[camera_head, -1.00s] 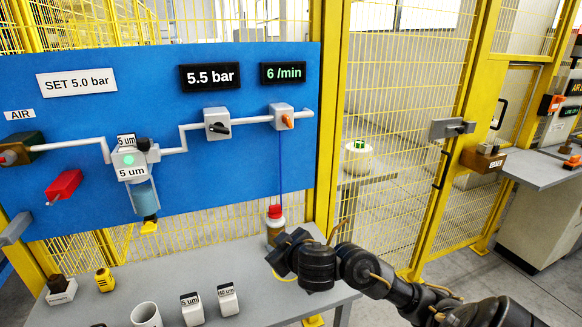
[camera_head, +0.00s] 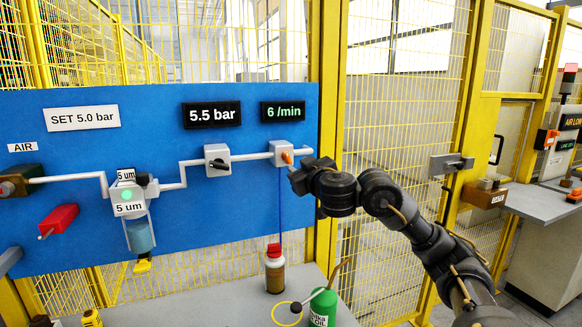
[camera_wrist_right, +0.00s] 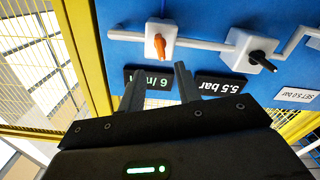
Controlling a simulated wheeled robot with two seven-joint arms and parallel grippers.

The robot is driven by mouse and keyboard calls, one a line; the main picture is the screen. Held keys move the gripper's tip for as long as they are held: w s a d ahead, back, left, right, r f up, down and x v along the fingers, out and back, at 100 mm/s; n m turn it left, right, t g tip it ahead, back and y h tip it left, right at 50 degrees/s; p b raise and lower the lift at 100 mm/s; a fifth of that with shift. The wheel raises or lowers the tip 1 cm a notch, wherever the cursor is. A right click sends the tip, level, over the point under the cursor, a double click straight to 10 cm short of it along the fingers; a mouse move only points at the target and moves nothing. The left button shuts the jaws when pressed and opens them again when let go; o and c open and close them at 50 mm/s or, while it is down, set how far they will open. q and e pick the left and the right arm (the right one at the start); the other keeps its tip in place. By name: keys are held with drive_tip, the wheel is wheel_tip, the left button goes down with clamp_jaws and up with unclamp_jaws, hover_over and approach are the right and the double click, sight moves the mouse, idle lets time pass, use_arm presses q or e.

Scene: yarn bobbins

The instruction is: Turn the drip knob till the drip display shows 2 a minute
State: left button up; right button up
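The drip knob (camera_head: 287,157) is orange and sits on a grey block at the right end of the pipe on the blue panel. The drip display (camera_head: 283,111) above it reads 6 /min in green. My right gripper (camera_head: 297,177) is close beside the knob at its lower right. In the right wrist view the knob (camera_wrist_right: 160,46) appears beyond the two fingertips (camera_wrist_right: 158,80), which are apart with nothing between them. That view is upside down, and a finger partly covers the display (camera_wrist_right: 150,80). My left gripper is not in view.
A black knob (camera_head: 217,163) sits on the pipe left of the drip knob, under the 5.5 bar display (camera_head: 211,115). A red-capped bottle (camera_head: 275,270) and a green can (camera_head: 322,308) stand on the bench below. A yellow mesh fence (camera_head: 400,190) stands behind.

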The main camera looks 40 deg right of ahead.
sight(289, 158)
drive_tip(key=b+x, duration=0.1)
drive_tip(key=x, duration=0.6)
drive_tip(key=shift+w, duration=0.3)
drive_tip(key=shift+c, duration=0.3)
clamp_jaws()
